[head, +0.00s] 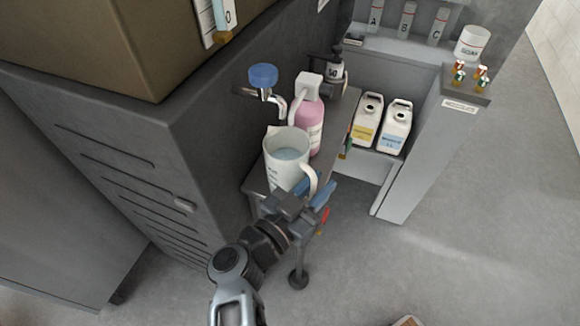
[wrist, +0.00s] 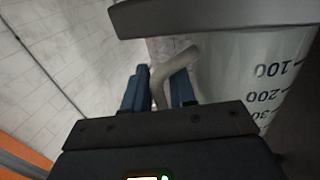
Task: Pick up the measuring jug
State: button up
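The measuring jug (head: 287,172) is a pale, translucent jug with pale blue liquid in it, standing upright on the narrow grey shelf or cart top (head: 256,180). Its handle (head: 313,183) points to the front right, toward my gripper (head: 318,194). In the wrist view, the jug wall (wrist: 250,75) with black volume marks fills the right side. The jug handle (wrist: 158,84) lies between the two blue fingers of my gripper (wrist: 160,88). The fingers stand apart with a gap showing beside the handle; I cannot tell whether either finger touches it.
A pink pump bottle (head: 309,125) stands right behind the jug. A tap with a blue knob (head: 263,77) overhangs it from the wall. A dark bottle (head: 335,70) is farther back. Two white canisters (head: 396,126) sit to the right.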

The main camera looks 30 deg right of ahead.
jog(key=shift+d, duration=0.15)
jog(key=shift+c, duration=0.2)
grip_shut()
dwell(0.4)
